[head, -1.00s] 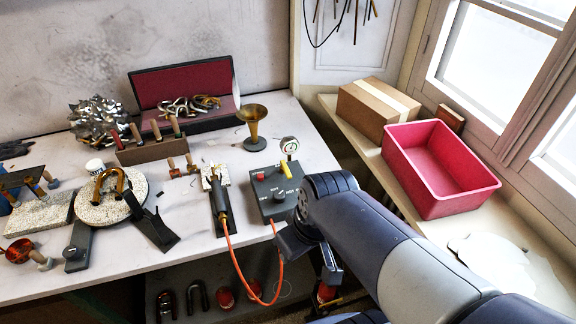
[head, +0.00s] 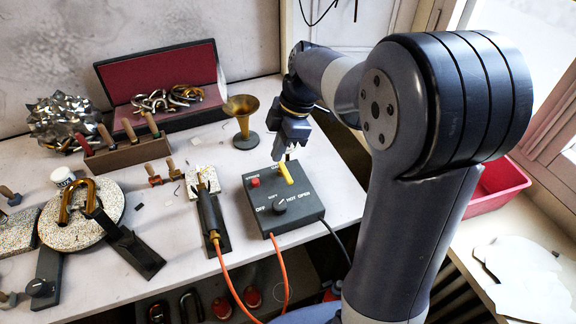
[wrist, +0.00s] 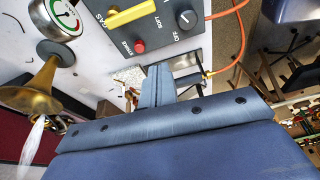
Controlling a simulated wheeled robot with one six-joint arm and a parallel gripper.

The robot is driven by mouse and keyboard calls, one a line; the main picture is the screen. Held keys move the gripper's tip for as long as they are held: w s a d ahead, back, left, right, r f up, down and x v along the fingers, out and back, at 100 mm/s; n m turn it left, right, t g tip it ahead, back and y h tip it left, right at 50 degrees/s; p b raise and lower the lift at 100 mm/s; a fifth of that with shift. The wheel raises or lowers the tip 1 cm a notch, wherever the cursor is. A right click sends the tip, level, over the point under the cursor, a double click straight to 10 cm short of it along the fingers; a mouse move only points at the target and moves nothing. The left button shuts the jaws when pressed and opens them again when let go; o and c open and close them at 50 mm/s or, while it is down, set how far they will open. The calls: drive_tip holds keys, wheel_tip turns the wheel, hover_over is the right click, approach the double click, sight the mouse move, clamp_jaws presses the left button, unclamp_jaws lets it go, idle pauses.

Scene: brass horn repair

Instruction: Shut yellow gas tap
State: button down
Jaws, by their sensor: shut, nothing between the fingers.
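The yellow gas tap (head: 286,173) is a short bar lever on top of the grey control box (head: 308,200), at its back part. It also shows at the top of the wrist view (wrist: 131,14), beside the GAS lettering. My gripper (head: 283,152) points down just behind and above the tap in the head view. Its fingers are together and hold nothing; in the wrist view the closed fingers (wrist: 157,88) appear below the box, apart from the tap.
The box also carries a red button (head: 255,182) and a black knob (head: 279,207). A round gauge (wrist: 62,14) and a brass horn bell (head: 242,110) stand close by. A torch (head: 213,219) on its stand lies left of the box, with an orange hose (head: 228,278) hanging forward.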

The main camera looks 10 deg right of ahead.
sight(285, 176)
drive_tip(key=shift+w+f+n, duration=0.1)
drive_tip(key=shift+w+n, duration=0.2)
drive_tip(key=shift+w, duration=0.2)
drive_tip(key=p+x, duration=0.1)
drive_tip(key=x, duration=0.9)
drive_tip(key=shift+s+f, duration=0.1)
drive_tip(key=shift+s, duration=0.1)
drive_tip(key=d, duration=0.1)
drive_tip(key=d+p, duration=0.1)
drive_tip(key=shift+w+d+r, duration=0.2)
drive_tip(key=shift+w+d, duration=0.15)
drive_tip(key=shift+d, duration=0.05)
drive_tip(key=shift+w+d+f, duration=0.1)
drive_tip(key=shift+d, duration=0.55)
